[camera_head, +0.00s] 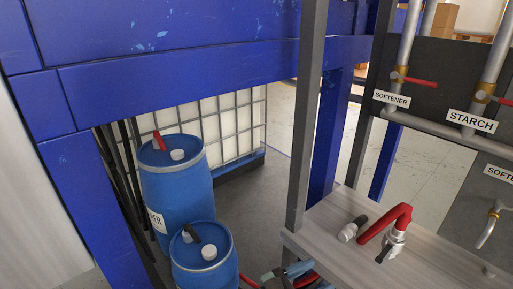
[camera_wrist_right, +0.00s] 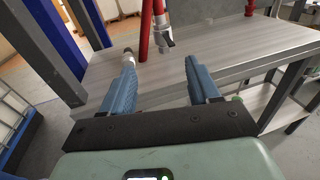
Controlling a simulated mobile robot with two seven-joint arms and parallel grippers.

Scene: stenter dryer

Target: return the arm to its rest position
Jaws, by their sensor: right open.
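My right gripper (camera_head: 287,274) shows at the bottom edge of the head view, partly cut off, just in front of the grey bench (camera_head: 440,254). In the right wrist view the same gripper (camera_wrist_right: 161,72) is open, its two blue fingers wide apart with nothing between them. The bench (camera_wrist_right: 225,62) lies beyond the fingertips. A red hose (camera_head: 384,229) with metal fittings lies on the bench, and its red part and fitting (camera_wrist_right: 164,38) also show in the right wrist view, apart from the fingers. My left gripper is not in view.
Two blue drums (camera_head: 176,190) (camera_head: 204,262) stand left of the bench. A grey post (camera_head: 304,110) rises at the bench's left edge. Pipes labelled softener and starch (camera_head: 472,120) stand at right.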

